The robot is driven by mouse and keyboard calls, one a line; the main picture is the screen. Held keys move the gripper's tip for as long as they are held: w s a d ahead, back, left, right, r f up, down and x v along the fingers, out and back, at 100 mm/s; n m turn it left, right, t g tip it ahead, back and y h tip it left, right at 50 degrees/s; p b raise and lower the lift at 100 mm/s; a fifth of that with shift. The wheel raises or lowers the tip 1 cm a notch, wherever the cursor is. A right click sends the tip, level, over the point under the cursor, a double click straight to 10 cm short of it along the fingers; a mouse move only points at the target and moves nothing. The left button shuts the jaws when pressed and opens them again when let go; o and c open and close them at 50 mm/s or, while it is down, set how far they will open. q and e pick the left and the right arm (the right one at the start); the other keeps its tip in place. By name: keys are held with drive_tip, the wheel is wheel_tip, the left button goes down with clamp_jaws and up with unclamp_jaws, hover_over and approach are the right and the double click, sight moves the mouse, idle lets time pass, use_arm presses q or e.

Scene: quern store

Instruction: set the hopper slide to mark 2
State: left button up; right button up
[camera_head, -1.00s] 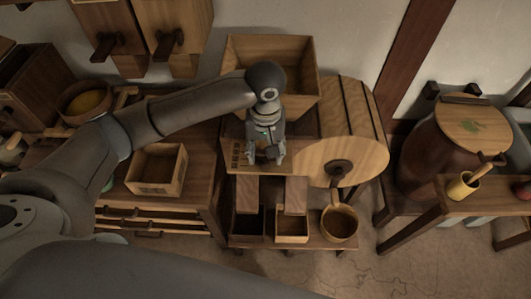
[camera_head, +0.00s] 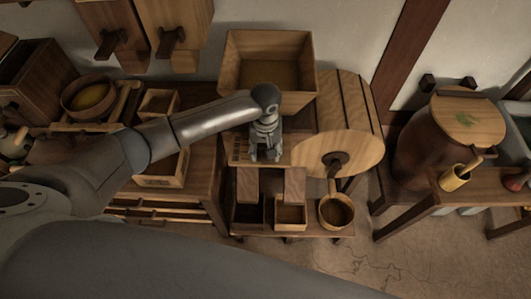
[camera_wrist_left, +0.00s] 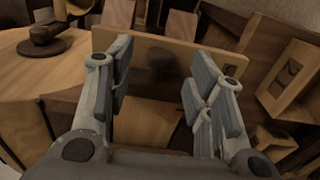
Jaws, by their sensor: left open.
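The wooden hopper (camera_head: 268,72) is an open square box on top of the machine with the round drum (camera_head: 340,145). My left gripper (camera_head: 265,156) is open, pointing down in front of the hopper, over the machine's front ledge. Dark marks (camera_head: 238,149) show on the ledge just left of the gripper, too small to read. In the left wrist view the open fingers (camera_wrist_left: 160,80) stand either side of a blurred dark round spot on an upright wooden board (camera_wrist_left: 190,53). I cannot tell whether this is the slide's knob or a shadow. My right gripper is not in view.
Below the ledge are two chutes with small boxes (camera_head: 291,214) and a round pan (camera_head: 336,211). A bench with trays stands left (camera_head: 190,190). Floor in front is free.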

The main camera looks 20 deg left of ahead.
sight(265, 156)
use_arm(q)
drive_tip(key=shift+f, duration=1.75)
clamp_jaws()
